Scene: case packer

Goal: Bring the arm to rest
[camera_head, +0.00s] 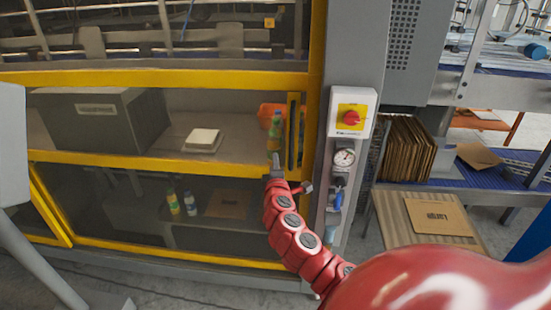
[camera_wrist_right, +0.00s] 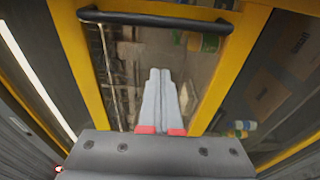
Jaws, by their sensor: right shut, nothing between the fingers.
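My right arm (camera_head: 290,226) is red and reaches up from the lower right of the head view to the yellow-framed machine front. My right gripper (camera_head: 275,162) is at its end, in front of the clear panel, just left of the dark upright handle (camera_head: 292,135). In the right wrist view the grey fingers (camera_wrist_right: 161,78) are shut together with nothing between them. The black handle (camera_wrist_right: 155,20) lies beyond the fingertips there, apart from them in the picture. Whether the gripper touches the panel I cannot tell. My left gripper is not in view.
Yellow bars (camera_head: 160,163) frame the machine. A red switch on a yellow plate (camera_head: 351,117) and a gauge (camera_head: 344,158) are right of the gripper. Behind the panels are a grey box (camera_head: 85,125), a white block (camera_head: 203,138) and bottles. Flat cardboard (camera_head: 438,216) lies at right.

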